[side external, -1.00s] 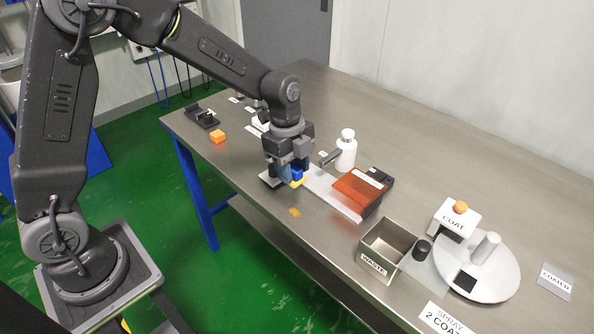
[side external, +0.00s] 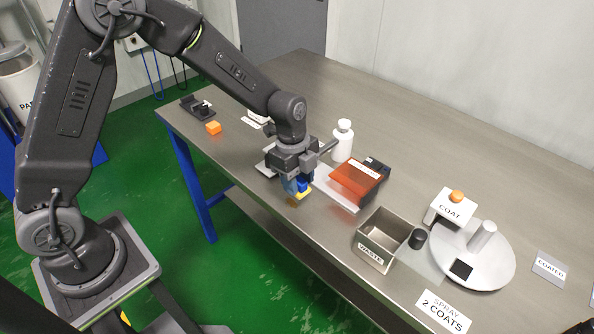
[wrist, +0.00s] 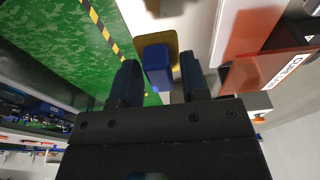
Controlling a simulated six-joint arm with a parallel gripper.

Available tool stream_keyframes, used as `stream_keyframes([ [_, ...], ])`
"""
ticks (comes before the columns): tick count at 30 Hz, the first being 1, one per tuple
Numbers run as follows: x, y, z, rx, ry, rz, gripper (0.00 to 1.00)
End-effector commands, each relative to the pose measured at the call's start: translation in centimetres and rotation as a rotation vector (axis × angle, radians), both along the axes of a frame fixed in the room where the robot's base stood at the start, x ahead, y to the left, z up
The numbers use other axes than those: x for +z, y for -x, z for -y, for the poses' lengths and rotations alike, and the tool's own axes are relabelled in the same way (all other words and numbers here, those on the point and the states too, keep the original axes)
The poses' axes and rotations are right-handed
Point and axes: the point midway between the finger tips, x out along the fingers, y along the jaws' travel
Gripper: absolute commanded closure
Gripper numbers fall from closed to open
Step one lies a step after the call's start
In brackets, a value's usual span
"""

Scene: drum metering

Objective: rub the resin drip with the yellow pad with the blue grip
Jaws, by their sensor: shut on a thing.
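My gripper (side external: 299,184) is shut on the blue grip (side external: 305,183) of the yellow pad (side external: 304,194), low over the front part of the steel table. In the wrist view the blue grip (wrist: 158,70) sits between the fingers, with the yellow pad (wrist: 171,41) beyond it. The resin drip (side external: 292,203) is a small amber patch near the table's front edge. It shows just below and left of the pad in the side view. I cannot tell whether the pad touches it or the table.
An orange-covered unit (side external: 356,180) and a white bottle (side external: 343,141) stand right of my gripper. The waste bin (side external: 372,258), coat stand (side external: 452,206) and white turntable (side external: 495,268) are further right. The table's front edge is close.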

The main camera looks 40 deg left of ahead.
Motion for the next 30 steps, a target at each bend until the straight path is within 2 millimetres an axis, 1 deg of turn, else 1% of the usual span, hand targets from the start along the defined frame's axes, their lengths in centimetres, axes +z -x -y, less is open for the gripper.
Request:
stream_keyframes([
  [1, -0.5, 0.1, 0.0, 0.0, 0.0, -0.003, 0.78],
  [14, -4.4, 0.1, 0.0, 0.0, 0.0, -0.003, 0.78],
  [17, -5.8, 0.1, 0.0, 0.0, 0.0, -0.005, 0.78],
  [18, -5.8, 0.0, -0.5, 0.001, 0.0, -0.001, 0.8],
  [19, -5.6, 0.0, -0.8, 0.001, 0.0, 0.0, 0.81],
  [30, -5.8, 0.0, -4.2, 0.002, 0.001, 0.0, 0.81],
])
